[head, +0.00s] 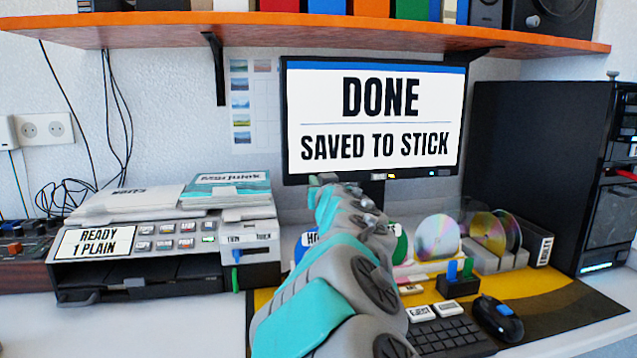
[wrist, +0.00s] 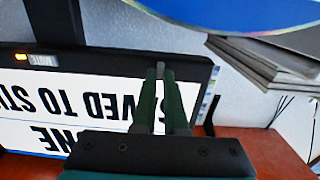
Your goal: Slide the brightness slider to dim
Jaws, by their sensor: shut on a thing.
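The monitor (head: 375,150) stands at the back centre and reads "DONE, SAVED TO STICK". The wrist view shows its screen upside down (wrist: 80,105). My gripper (wrist: 161,72) is at the monitor's lower bezel, near its lower-left corner as seen from the head. Its two green fingers are shut on a small grey knob (wrist: 160,66), which appears to be the brightness slider. The fingers cover most of the knob, and no slider marking is readable. In the head view my arm hides the fingertips' contact and part of the bezel.
An orange shelf (head: 300,28) hangs above the monitor. A printer (head: 140,255) is at left and a black tower (head: 535,160) at right. Discs (head: 437,240), a keyboard (head: 447,338) and a mouse (head: 497,318) occupy the desk at right.

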